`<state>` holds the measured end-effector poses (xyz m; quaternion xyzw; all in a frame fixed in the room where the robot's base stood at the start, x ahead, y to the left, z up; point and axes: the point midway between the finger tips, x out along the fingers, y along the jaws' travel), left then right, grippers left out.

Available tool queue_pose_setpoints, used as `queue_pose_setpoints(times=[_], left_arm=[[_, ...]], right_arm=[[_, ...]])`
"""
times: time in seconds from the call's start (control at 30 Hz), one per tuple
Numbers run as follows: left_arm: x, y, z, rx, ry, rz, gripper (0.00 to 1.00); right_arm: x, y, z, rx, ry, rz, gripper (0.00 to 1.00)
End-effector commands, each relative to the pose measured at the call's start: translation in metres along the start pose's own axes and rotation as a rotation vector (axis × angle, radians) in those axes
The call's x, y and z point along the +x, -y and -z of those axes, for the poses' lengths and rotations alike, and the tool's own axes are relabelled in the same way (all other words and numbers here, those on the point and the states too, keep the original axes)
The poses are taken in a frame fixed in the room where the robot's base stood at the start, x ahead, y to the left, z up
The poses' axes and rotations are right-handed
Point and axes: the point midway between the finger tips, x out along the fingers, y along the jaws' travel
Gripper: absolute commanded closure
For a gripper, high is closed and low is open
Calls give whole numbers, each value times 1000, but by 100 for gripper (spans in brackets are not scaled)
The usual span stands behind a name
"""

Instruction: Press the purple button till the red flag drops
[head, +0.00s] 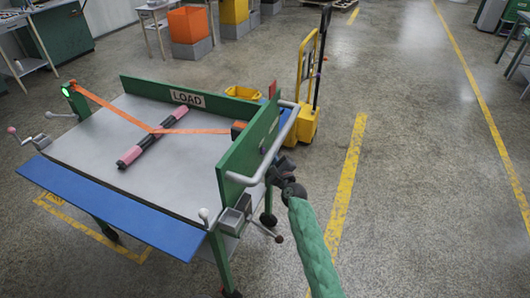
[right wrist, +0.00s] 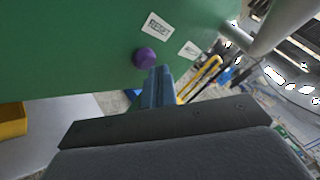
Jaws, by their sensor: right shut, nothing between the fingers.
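The purple button (right wrist: 143,58) is a round knob on the green panel (right wrist: 70,50), beside a white RESET label (right wrist: 156,25). My right gripper (right wrist: 160,72) is shut and empty, with its blue-grey fingertips close beside the button; I cannot tell whether they touch. In the head view my right gripper (head: 279,170) is by the outer side of the cart's right green panel (head: 245,140), and the button is hidden there. A small red piece (head: 272,89), seemingly the flag, stands up at that panel's far end. My left gripper is not in view.
A grey handle rail (head: 266,160) runs along the panel near my right gripper. The cart top (head: 90,140) carries a pink and black bar (head: 150,142) under an orange strap (head: 110,108). A yellow pallet truck (head: 306,100) stands behind. Floor at right is free.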

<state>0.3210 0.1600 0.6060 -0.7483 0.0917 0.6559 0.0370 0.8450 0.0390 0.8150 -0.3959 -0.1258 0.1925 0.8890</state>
Motion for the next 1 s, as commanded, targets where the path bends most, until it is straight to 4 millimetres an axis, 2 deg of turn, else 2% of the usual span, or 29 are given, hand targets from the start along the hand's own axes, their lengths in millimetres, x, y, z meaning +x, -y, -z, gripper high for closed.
queue_pose_setpoints(times=[1.0], left_arm=[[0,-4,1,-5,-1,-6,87]], right_arm=[[6,-5,-4,0,0,0,100]])
